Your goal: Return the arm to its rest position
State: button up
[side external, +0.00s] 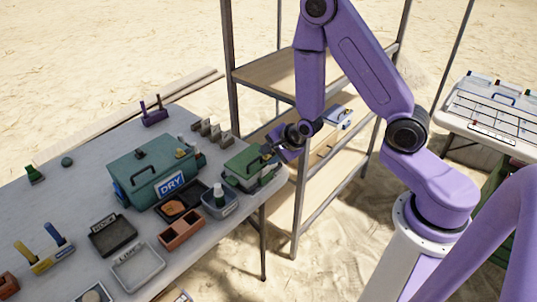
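My purple arm reaches left from the right side of the picture, over the table's right end. My gripper (268,153) is low, pointing left and down at the green-topped container (243,160) near the table's right edge. Its dark fingers overlap the container's top in this view. I cannot tell whether they touch it, or whether they are open or shut. No held object can be made out.
The table (82,183) holds a teal box labelled DRY (155,168), a dark tray (113,235), a light tray (137,267), a terracotta box (181,232) and a grey bin with a bottle (219,200). A shelf rack (275,72) stands close behind my gripper. A white case (492,113) is at right.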

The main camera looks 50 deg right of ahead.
dwell(0.4)
jog(key=s+a+r+n+g+y, duration=0.1)
jog(key=s+a+r+n+g, duration=0.1)
jog(key=s+a+r+n, duration=0.45)
jog(key=s+a+r+n+g+y, duration=0.2)
jog(key=s+a+r+n+g, duration=0.15)
jog(key=s+n, duration=0.5)
jog(key=s+d+r+n+g+h, duration=0.1)
jog(key=s+r+n, duration=0.2)
jog(key=s+n, duration=0.3)
jog(key=s+d+r+n+g+h, duration=0.1)
jog(key=s+d+r+n, duration=0.1)
jog(key=s+r+n, duration=0.2)
jog(key=s+n, duration=0.3)
jog(key=n, duration=0.2)
jog(key=shift+s+d+n+h, duration=0.25)
jog(key=shift+d+n+h, duration=0.05)
